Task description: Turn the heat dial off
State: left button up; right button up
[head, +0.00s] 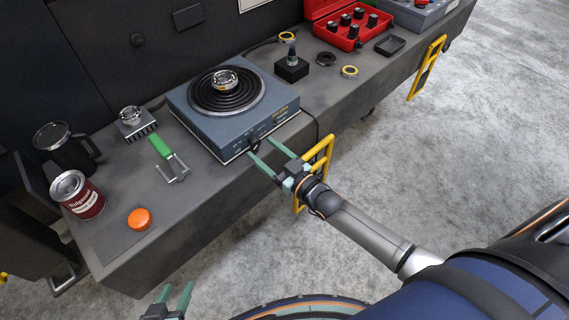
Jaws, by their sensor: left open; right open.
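The blue-grey hot plate (205,131) sits on the workbench with a black coil on top. A metal bearing ring (224,82) rests on the middle of the coil. The small black heat dial (253,141) is on the hot plate's front face, partly hidden by a fingertip. My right gripper (261,146) is open, with its green fingertips at the front face, one to each side of the dial. I cannot tell whether they touch it, and the dial's setting is too small to read. My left gripper (177,287) is open and empty at the bottom, off the bench.
A green-handled tool (160,148), an orange cap (139,218), a red can (77,196) and a black mug (65,148) stand left of the hot plate. A red case (347,25) and a black block (291,69) are to the right. A yellow rail (318,160) juts from the bench front.

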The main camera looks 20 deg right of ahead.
pick_arm(q)
jog(key=shift+d+r+p, duration=0.15)
jog(key=shift+r+p, duration=0.4)
jog(key=shift+p, duration=0.15)
pick_arm(e)
jog(key=v, duration=1)
jog(key=shift+s, duration=0.35)
jog(key=shift+d, duration=0.1)
jog(key=s+a+f+m+g+h, duration=0.1)
jog(key=s+a+f+g+h, duration=0.1)
jog(key=s+a+f+g, duration=0.3)
jog(key=s+a+f+m+g+h, duration=0.1)
jog(key=s+a+g, duration=0.15)
jog(key=s, duration=0.45)
pick_arm(q)
jog(key=s+a+r+p, duration=0.1)
jog(key=a+r+p, duration=0.2)
jog(key=r+p, duration=0.8)
jog(key=p, duration=0.3)
jog(key=shift+s+a+n+y+p, duration=0.2)
jog(key=shift+s+n+y+p, duration=0.1)
jog(key=shift+s+y+p, duration=0.1)
pick_arm(e)
jog(key=s+d+r, duration=0.1)
jog(key=d+r, duration=0.3)
jog(key=r, duration=0.6)
jog(key=shift+s+r+h, duration=0.15)
jog(key=shift+r+h, duration=0.1)
jog(key=shift+h, duration=0.15)
jog(key=shift+d, duration=0.1)
